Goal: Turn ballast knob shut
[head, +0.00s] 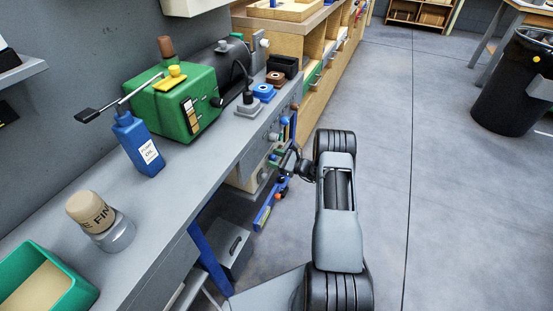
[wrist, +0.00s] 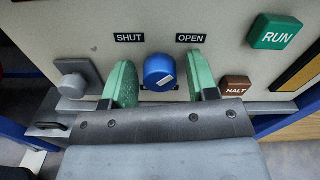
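The ballast knob (wrist: 159,72) is a round blue knob on a pale panel in the wrist view. A SHUT label (wrist: 129,38) is above it to the left and an OPEN label (wrist: 190,39) above it to the right. A white mark lies slantwise on the knob, right of its middle. My gripper (wrist: 160,78) is open, with one green finger on each side of the knob. A narrow gap shows between each finger and the knob. In the head view my gripper (head: 278,160) is at the bench's front panel, and I cannot clearly make out the knob there.
A green RUN button (wrist: 275,32) and a brown HALT button (wrist: 235,86) are right of the knob. A grey knob (wrist: 73,85) is at left. The bench top (head: 190,180) carries a green machine (head: 180,100) and a blue oil bottle (head: 138,145).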

